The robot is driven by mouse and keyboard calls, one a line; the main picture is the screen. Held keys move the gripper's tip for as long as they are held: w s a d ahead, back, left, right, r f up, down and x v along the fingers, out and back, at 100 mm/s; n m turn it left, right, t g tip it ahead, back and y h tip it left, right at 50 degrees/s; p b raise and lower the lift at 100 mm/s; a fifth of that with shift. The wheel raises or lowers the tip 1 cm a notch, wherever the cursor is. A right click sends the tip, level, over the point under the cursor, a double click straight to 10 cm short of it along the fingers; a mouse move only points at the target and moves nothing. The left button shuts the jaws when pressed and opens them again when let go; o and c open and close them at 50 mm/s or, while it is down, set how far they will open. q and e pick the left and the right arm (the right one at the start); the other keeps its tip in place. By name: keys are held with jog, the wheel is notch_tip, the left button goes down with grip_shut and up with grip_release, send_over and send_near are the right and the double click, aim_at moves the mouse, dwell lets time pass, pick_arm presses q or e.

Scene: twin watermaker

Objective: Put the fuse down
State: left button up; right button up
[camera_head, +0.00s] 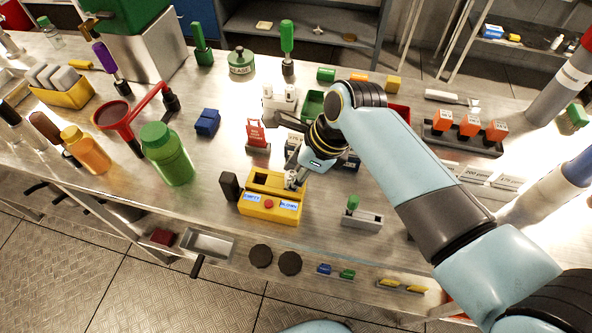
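My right gripper (296,178) comes down from the right and points at the top of the yellow box (257,208). Its fingertips are small and partly hidden by the wrist, so I cannot tell whether it is open or shut on a fuse. No loose fuse shows clearly. Several orange labelled blocks, perhaps fuses (470,125), stand in a dark rack (483,146) at the right. My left gripper is not in view.
A red tag stand (257,137) is left of my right wrist. A grey block with a green-handled piece (353,204) stands right of the yellow box. A green bottle (167,155) and red funnel (113,113) stand at the left.

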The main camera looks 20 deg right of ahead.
jog(key=o, duration=0.4)
jog(key=v, duration=1.2)
